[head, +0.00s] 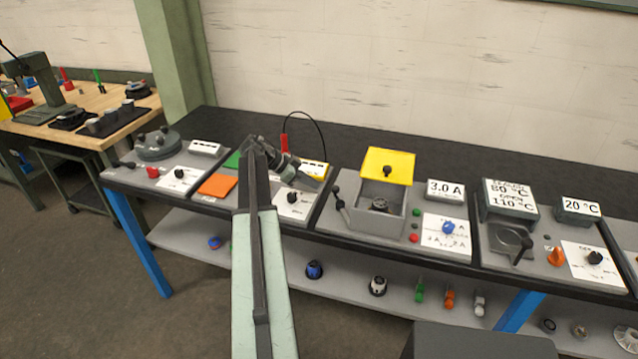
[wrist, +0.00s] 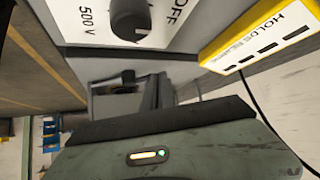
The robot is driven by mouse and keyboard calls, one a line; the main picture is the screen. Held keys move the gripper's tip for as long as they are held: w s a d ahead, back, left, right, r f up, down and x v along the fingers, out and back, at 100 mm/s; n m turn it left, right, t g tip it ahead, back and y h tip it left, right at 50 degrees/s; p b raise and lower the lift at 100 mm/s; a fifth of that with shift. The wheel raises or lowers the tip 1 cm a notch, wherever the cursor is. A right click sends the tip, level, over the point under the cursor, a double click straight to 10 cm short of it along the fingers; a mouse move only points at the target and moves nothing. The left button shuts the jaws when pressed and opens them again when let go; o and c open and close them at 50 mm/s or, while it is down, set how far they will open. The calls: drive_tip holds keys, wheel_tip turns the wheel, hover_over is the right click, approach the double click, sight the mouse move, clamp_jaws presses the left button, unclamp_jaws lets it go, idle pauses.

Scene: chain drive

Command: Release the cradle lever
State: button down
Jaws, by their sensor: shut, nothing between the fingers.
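A lever with black knobs (head: 339,201) stands at the left side of a grey box (head: 378,222) with a raised yellow lid (head: 387,165) in the head view. I take it for the cradle lever, but no label shows this. A black part (head: 380,204) sits inside the box. My gripper (head: 316,185) is shut and empty, above the white dial panel to the left of the lever and apart from it. In the wrist view my gripper's dark fingers (wrist: 158,91) point toward a grey area with a dark knob (wrist: 121,78); I cannot tell whether that is the lever.
Beneath my gripper is a white panel (head: 294,207) with a black dial, beside a yellow-edged label box (wrist: 262,37). A red probe (head: 284,143) with a black cable stands behind. Stations with dials and displays continue right. The black bench top (head: 240,128) is clear along the back.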

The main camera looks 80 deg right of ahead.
drive_tip(key=d+p+v, duration=0.1)
drive_tip(key=p+v, duration=0.5)
drive_tip(key=v, duration=0.4)
drive_tip(key=shift+w+d+p, duration=0.35)
drive_tip(key=shift+w, duration=0.05)
